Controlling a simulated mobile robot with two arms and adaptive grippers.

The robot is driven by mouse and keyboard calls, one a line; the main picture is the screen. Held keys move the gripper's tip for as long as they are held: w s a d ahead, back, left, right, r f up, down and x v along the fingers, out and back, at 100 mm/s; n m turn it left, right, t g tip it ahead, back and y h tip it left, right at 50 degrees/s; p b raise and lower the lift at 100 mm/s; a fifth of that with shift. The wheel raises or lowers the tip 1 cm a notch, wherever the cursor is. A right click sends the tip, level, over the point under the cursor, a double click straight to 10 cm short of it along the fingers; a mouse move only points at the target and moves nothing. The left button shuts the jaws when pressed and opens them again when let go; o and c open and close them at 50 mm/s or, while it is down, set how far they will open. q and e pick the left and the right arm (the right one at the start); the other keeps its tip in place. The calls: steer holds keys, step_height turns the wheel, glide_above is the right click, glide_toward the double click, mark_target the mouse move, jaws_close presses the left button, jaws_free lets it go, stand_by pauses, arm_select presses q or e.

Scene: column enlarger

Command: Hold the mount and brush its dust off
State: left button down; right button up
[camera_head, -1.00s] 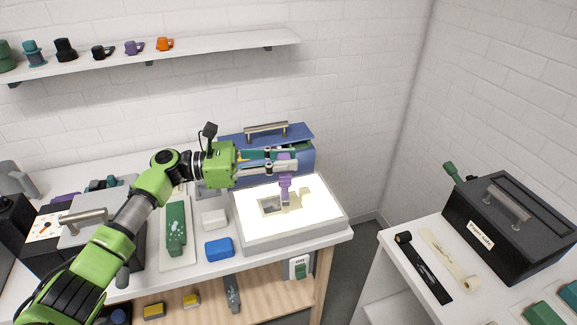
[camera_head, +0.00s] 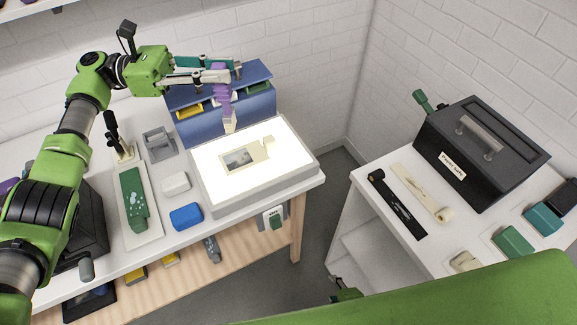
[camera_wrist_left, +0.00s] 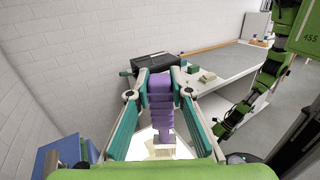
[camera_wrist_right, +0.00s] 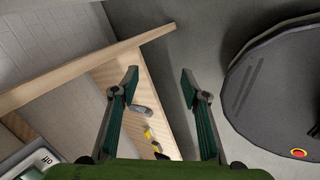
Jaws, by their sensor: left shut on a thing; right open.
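My left gripper (camera_head: 234,74) is shut on a brush with a purple ribbed handle (camera_head: 222,96) and pale bristles (camera_head: 229,123). The brush hangs bristles down near the light box's back edge. In the left wrist view the purple handle (camera_wrist_left: 160,100) is between the fingers. The cream mount (camera_head: 257,154), with a grey picture in its window, lies flat on the glowing light box (camera_head: 290,180). The bristles look apart from the mount. Dust on it cannot be made out. My right gripper (camera_wrist_right: 160,82) is open and empty, over the floor beside the wooden shelf.
A blue box (camera_head: 255,105) with an open front stands behind the light box. A blue block (camera_head: 186,217) and a white block (camera_head: 176,183) lie left of it. A black case (camera_head: 480,150) stands on the right table. A floor gap separates the tables.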

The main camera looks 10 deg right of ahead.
steer(key=w+a+r+n+t, duration=0.2)
steer(key=w+r+n+t, duration=0.1)
steer(key=w+r+n, duration=0.4)
steer(key=n+t+y, duration=0.3)
steer(key=n+t, duration=0.3)
steer(key=n, duration=1.1)
glide_toward(272, 145)
steer(key=s+d+f, duration=0.3)
steer(key=d, duration=0.1)
steer(key=shift+m+t+y, duration=0.4)
steer(key=shift+y, duration=0.4)
steer(key=w+a+r, duration=0.2)
steer(key=shift+w+a+r, duration=0.1)
steer(key=shift+w+a, duration=0.1)
steer(key=shift+a, duration=0.2)
steer(key=shift+w+a, duration=0.3)
steer(key=shift+w, duration=0.35)
steer(key=x, duration=1.1)
jaws_close()
